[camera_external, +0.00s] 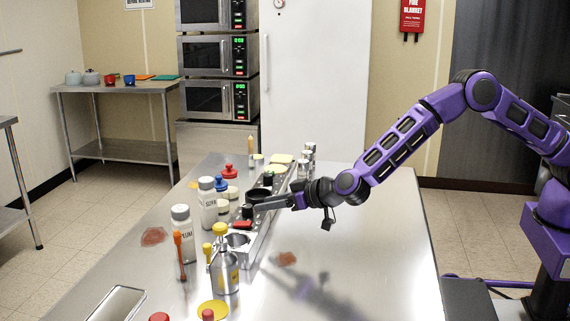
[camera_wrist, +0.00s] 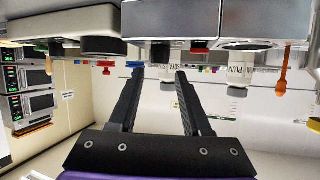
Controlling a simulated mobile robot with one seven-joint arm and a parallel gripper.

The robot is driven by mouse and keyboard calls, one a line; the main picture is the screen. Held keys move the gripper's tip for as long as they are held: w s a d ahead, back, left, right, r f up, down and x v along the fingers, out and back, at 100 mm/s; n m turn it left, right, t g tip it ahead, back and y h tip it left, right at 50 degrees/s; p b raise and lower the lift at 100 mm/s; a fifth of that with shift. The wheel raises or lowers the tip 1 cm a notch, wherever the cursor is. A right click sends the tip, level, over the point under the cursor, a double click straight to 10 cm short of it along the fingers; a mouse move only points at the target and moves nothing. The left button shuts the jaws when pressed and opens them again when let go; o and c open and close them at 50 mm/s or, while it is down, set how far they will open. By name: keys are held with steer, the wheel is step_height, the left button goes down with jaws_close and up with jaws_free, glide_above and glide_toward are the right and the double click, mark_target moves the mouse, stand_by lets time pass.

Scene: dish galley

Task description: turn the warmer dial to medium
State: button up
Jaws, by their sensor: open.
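The long metal unit (camera_external: 258,242) on the table carries round black parts, a red piece (camera_external: 242,224) and a round opening. One black, knob-like part (camera_external: 247,212) sits close to my fingertips. I cannot tell which part is the warmer dial, and no medium mark is readable. My gripper (camera_external: 257,207) reaches left over the unit. In the wrist view, which looks upside down, its two dark fingers (camera_wrist: 160,73) are apart with nothing between them. A dark round knob (camera_wrist: 103,46) hangs left of the fingertips, and another black part (camera_wrist: 160,53) lies between and beyond them. Contact is not visible.
Small jars (camera_external: 308,155) stand behind my gripper. The right side of the table (camera_external: 375,240) is mostly clear.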

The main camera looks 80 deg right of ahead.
steer(key=v, duration=1)
steer(key=shift+s+r, duration=0.1)
